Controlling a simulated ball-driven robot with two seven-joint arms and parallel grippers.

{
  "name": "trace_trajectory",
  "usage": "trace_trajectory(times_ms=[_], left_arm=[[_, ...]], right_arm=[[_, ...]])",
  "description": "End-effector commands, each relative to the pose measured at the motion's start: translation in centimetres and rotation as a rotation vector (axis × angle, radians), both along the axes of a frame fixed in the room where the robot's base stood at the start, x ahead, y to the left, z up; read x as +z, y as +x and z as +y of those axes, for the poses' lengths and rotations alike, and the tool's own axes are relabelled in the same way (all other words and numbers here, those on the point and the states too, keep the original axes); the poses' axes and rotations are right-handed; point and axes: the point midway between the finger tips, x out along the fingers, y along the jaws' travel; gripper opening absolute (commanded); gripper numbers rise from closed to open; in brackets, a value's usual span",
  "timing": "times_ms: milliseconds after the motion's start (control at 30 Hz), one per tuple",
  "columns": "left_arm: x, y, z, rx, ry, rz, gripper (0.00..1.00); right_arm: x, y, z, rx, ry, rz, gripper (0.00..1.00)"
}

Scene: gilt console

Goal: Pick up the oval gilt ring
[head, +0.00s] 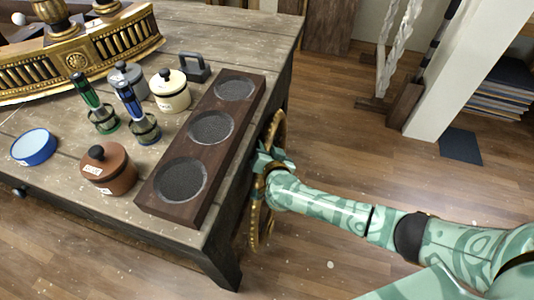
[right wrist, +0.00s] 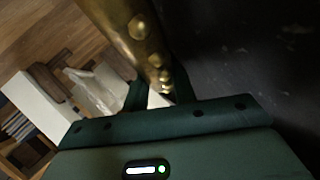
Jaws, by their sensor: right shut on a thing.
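The oval gilt ring (head: 254,224) is upright, edge-on to me, beside the right side of the wooden table in the head view. My right gripper (head: 266,160) is shut on the ring, at the near side of its rim. In the right wrist view the ring (right wrist: 138,35) appears as a gold band with round studs, running down between the fingers of my right gripper (right wrist: 158,95). Part of the ring is hidden behind my gripper. My left gripper is not in view.
The table (head: 60,125) carries a dark wooden board (head: 222,150) with three round recesses, a brown lidded jar (head: 112,172), a cream jar (head: 172,95), a blue-rimmed dish (head: 35,147) and a curved gilt piece (head: 95,45). Open floor (head: 340,130) lies to the right.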

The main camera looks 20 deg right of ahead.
Motion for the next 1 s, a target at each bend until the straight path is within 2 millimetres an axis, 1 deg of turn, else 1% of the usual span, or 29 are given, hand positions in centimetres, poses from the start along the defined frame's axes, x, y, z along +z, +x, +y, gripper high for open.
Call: trace_trajectory(times_ms=[33, 133, 367, 567, 767, 1000], left_arm=[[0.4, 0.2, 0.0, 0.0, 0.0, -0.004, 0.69], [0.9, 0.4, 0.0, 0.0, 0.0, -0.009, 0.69], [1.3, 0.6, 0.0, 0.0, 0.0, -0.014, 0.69], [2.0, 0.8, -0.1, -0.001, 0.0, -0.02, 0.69], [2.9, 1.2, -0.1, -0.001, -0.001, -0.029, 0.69], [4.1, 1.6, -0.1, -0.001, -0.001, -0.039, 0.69]], right_arm=[[0.9, 0.2, 0.1, 0.001, 0.0, -0.008, 0.0], [1.6, 0.2, 0.1, 0.002, -0.001, -0.009, 0.0], [1.4, -0.8, -1.4, 0.0, -0.002, -0.007, 0.0], [1.5, -2.0, -3.3, 0.001, -0.003, -0.008, 0.0], [1.5, -4.1, -6.4, 0.001, -0.005, -0.007, 0.0], [1.5, -7.5, -11.3, 0.0, -0.004, -0.006, 0.0]])
